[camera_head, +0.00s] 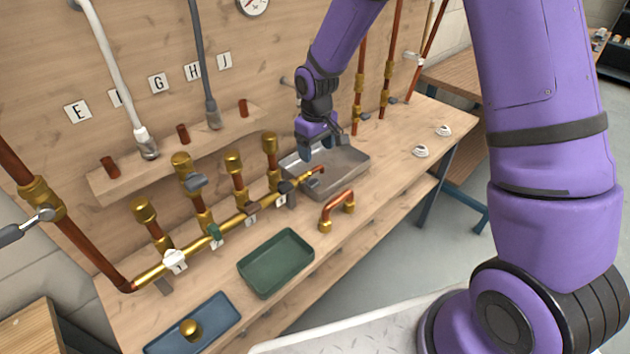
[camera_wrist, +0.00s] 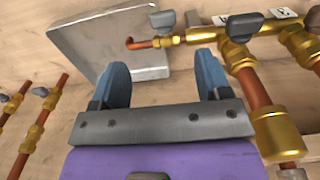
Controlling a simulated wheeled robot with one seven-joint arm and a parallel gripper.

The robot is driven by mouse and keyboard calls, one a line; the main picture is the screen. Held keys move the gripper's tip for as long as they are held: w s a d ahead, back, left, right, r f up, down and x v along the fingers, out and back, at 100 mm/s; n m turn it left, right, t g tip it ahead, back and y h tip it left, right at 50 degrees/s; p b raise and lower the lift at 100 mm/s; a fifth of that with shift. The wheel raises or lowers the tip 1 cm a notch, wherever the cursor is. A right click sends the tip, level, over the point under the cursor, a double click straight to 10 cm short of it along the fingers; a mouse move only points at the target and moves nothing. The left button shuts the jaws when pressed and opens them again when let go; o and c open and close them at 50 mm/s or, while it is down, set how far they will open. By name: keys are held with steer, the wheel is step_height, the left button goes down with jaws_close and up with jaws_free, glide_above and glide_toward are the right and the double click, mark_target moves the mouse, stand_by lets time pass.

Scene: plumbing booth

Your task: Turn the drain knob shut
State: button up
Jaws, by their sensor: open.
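My gripper (camera_head: 318,148) is open and empty above the metal tray at the right end of the brass pipe run. In the wrist view its two blue fingers (camera_wrist: 163,72) stand wide apart with nothing between them. The run ends in a copper spout (camera_head: 318,170), which also shows in the wrist view (camera_wrist: 136,44). A second grey knob (camera_wrist: 245,25) is farther along the pipe; a dark knob (camera_head: 284,187) shows in the head view. I cannot read which label marks the drain.
The metal tray (camera_head: 345,178) lies under the spout. A copper elbow (camera_head: 337,208), a green tray (camera_head: 275,263) and a blue tray (camera_head: 200,328) are in front of the pipe. Upright brass-capped branches (camera_head: 235,165) stand left of my gripper. The bench's right end is mostly clear.

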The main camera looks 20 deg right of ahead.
mark_target(315, 183)
step_height(315, 183, down, 12)
steer(key=shift+a+r, duration=0.1)
steer(key=shift+a, duration=0.05)
stand_by(0.5)
steer(key=c, duration=0.9)
